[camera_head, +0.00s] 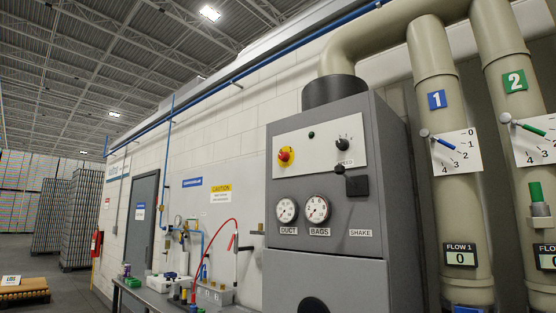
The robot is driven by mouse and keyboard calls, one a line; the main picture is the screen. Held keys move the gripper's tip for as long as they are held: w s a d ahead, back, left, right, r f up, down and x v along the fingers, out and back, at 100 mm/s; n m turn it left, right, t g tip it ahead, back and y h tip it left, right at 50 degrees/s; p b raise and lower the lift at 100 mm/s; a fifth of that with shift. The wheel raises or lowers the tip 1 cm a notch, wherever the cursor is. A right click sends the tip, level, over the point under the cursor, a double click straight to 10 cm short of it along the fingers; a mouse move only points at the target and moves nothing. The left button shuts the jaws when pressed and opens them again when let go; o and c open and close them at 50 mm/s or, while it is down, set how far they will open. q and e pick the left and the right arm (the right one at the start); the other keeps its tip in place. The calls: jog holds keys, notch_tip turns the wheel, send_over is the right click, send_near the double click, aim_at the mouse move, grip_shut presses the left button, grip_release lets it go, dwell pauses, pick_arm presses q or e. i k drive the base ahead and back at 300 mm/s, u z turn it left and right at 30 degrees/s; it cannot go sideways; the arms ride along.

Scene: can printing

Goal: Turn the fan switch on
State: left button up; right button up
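A grey cabinet (325,265) stands right of centre with a white control panel on its front. The panel has a red button on a yellow disc (285,155), a small dark round part (311,135) and a black knob (342,144) above a label that seems to read SPEED. Below the panel is a black box (357,187) with a small lever (340,169) at its upper left. I see no label reading fan, so I cannot tell which control is the fan switch. Neither of my grippers is in view.
Two gauges (287,210) (317,209) sit above DUCT and BAGS labels. Beige pipes (430,55) with numbered blue-handled and green-handled dials rise at right. A bench with a red hose (211,242) stands left of the cabinet. Open floor (55,275) lies far left.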

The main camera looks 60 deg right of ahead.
aim_at(284, 156)
jog(key=z, duration=0.65)
jog(key=i, duration=0.9)
jog(key=z, duration=1)
